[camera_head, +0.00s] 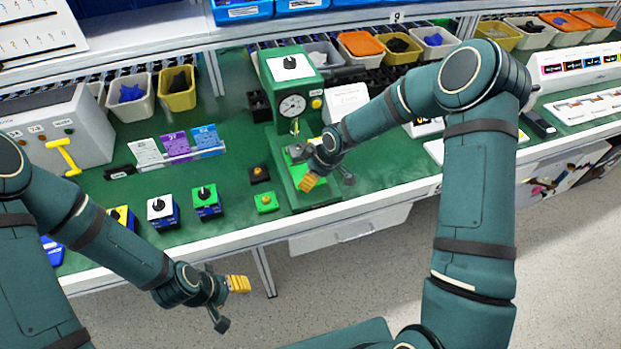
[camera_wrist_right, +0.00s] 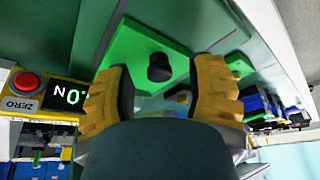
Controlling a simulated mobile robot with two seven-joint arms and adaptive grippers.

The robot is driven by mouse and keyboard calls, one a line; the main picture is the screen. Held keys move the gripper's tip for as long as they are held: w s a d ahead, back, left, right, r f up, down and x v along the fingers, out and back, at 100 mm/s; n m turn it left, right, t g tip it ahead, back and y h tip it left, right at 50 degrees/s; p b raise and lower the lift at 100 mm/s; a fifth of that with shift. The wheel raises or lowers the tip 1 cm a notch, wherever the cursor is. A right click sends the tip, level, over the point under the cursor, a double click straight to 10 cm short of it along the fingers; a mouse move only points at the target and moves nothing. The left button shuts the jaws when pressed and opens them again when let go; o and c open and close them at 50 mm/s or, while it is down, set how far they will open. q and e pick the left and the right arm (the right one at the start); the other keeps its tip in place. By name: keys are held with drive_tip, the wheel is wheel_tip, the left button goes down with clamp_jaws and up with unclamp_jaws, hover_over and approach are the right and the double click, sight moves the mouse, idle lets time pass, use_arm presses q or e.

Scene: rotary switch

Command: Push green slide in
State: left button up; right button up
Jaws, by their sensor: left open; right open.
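The green machine (camera_head: 291,110) with a round dial stands upright on the green worktop, with a green base reaching toward the front edge. Its green slide (camera_wrist_right: 130,45) shows in the right wrist view as a green plate with a black knob (camera_wrist_right: 158,67). My right gripper (camera_head: 328,182) is open and empty at the machine's lower front; it partly hides this area in the head view. In the wrist view its yellow-padded fingers (camera_wrist_right: 162,90) stand apart, either side of the knob in the picture; contact cannot be told. My left gripper (camera_head: 230,303) is open and empty in front of the table.
Small button and switch boxes, including a green one (camera_head: 207,201) and a white-topped one (camera_head: 162,211), stand left of the machine. Display cards (camera_head: 174,146) stand behind them. Part bins (camera_head: 130,97) line the back. A drawer (camera_head: 350,232) hangs below the front edge.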

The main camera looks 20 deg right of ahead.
drive_tip(key=shift+w+a+f, duration=0.1)
drive_tip(key=shift+f, duration=0.3)
clamp_jaws()
